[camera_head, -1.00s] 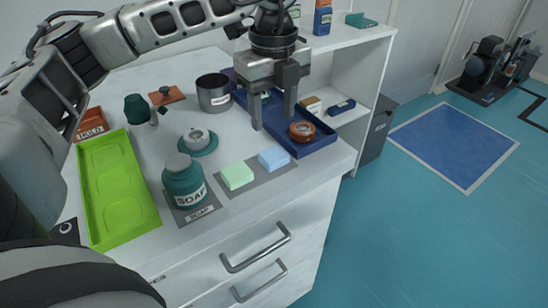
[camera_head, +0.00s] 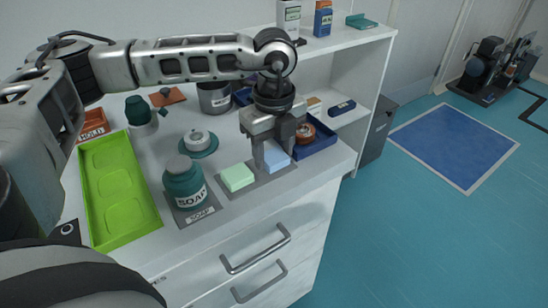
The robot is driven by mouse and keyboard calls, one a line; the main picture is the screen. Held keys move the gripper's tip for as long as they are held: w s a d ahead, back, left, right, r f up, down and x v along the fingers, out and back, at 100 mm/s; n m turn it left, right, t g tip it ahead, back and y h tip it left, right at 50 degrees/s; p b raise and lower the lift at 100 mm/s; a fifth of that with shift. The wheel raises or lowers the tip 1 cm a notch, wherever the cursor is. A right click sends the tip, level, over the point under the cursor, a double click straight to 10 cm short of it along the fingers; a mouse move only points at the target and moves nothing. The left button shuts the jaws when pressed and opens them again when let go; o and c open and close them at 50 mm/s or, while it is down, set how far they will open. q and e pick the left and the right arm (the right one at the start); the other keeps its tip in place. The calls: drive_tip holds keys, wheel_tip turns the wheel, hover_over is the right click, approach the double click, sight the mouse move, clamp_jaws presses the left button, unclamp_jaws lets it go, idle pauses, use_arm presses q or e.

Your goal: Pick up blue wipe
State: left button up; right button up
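The blue wipe (camera_head: 276,158) is a pale blue block on a grey mat (camera_head: 258,183) near the front right corner of the white counter. A pale green block (camera_head: 237,177) lies to its left on the same mat. My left gripper (camera_head: 272,160) points down right at the blue wipe, and its fingers overlap the wipe in the picture. The wipe is partly hidden by the fingers. I cannot tell whether they are closed on it. My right gripper is not in view.
A green soap jar (camera_head: 184,182) stands left of the blocks. A lime green tray (camera_head: 118,190) lies further left. A blue tray (camera_head: 322,140) holding a brown round item (camera_head: 304,133) is just behind the gripper. A teal dish (camera_head: 199,145) stands behind the jar.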

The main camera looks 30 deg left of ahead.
use_arm(q)
drive_tip(key=c, duration=0.5)
drive_tip(key=shift+r, duration=0.15)
drive_tip(key=shift+r, duration=0.55)
drive_tip(key=s+d+r+b, duration=0.1)
drive_tip(key=s+d+r, duration=0.8)
drive_tip(key=s+r, duration=0.2)
drive_tip(key=shift+r, duration=0.35)
